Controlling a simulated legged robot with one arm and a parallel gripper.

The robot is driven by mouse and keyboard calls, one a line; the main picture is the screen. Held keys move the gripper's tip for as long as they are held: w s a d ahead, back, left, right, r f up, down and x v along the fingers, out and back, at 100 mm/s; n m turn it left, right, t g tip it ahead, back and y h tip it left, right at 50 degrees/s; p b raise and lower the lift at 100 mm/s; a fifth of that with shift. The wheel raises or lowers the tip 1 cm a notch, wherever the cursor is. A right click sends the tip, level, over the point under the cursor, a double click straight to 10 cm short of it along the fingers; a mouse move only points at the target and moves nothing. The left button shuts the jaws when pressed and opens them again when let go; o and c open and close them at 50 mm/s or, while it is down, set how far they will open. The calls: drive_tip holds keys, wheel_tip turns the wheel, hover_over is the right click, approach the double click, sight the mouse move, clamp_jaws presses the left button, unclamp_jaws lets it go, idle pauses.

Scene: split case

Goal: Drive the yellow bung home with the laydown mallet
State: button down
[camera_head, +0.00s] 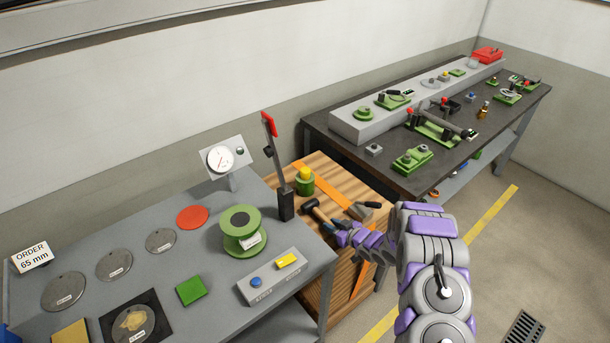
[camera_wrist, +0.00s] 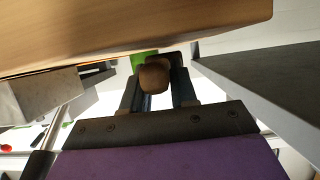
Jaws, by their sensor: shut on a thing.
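The yellow bung (camera_head: 305,173) stands upright in a green collar (camera_head: 305,186) on top of the wooden case (camera_head: 345,277). The mallet (camera_head: 312,205) has a dark head and a wooden handle. Its head is in front of the green collar, apart from the bung in the head view. My gripper (camera_head: 345,235) is shut on the handle at the end away from the head. In the wrist view the handle's round brown end (camera_wrist: 154,78) sits between the two dark fingers of my gripper (camera_wrist: 157,92). The mallet's head is hidden there.
A trowel (camera_head: 365,210) lies on the case near my gripper, and an orange strap (camera_head: 325,183) crosses the top. A lever post (camera_head: 284,205) stands left of the bung. A grey bench (camera_head: 215,290) is left, and a dark bench (camera_head: 385,165) is behind right.

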drive_tip(key=shift+r+p, duration=0.9)
drive_tip(key=shift+r, duration=1.55)
